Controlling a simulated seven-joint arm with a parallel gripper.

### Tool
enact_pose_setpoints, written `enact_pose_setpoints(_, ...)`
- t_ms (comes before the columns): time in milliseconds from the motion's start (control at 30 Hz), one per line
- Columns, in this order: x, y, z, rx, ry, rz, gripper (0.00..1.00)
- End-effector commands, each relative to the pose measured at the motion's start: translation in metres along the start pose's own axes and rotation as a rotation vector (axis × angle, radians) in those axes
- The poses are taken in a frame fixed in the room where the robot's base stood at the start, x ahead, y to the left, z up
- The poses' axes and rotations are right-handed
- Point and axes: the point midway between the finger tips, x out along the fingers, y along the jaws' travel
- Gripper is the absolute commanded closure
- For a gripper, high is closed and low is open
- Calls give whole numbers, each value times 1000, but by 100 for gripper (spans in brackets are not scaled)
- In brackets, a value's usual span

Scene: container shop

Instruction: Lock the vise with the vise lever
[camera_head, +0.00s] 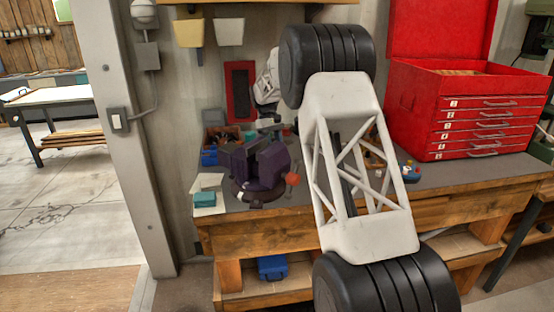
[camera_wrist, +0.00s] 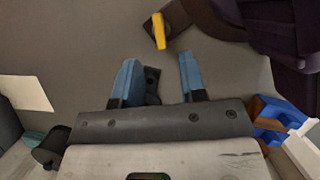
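The dark purple vise (camera_head: 262,166) stands on the left part of the workbench in the head view. A red ball (camera_head: 292,179) shows on the lever at its right side. In the wrist view part of the vise (camera_wrist: 285,30) fills the upper right. A yellow tab (camera_wrist: 159,31) sticks out from a dark piece by the vise base; I cannot tell if it is the lever. My gripper (camera_wrist: 158,60) has two blue fingers spread apart, with nothing clearly held between them. The yellow tab lies beyond the fingertips, apart from them. My fingers are not clear in the head view.
A red tool chest (camera_head: 470,112) stands at the bench's right. Blue bins (camera_wrist: 275,120) are at the right of the wrist view. A pale sheet (camera_wrist: 25,93) lies at the left. The wooden workbench (camera_head: 215,236) is partly hidden by my arm.

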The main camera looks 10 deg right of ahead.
Motion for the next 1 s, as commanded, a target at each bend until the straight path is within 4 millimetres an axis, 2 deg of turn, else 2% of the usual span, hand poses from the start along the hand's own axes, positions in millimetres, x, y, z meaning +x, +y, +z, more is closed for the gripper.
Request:
enact_pose_setpoints(500,57,0,0,0,0,0,62)
enact_pose_setpoints(700,67,0,0,0,1,0,62)
enact_pose_setpoints(1000,68,0,0,0,1,0,62)
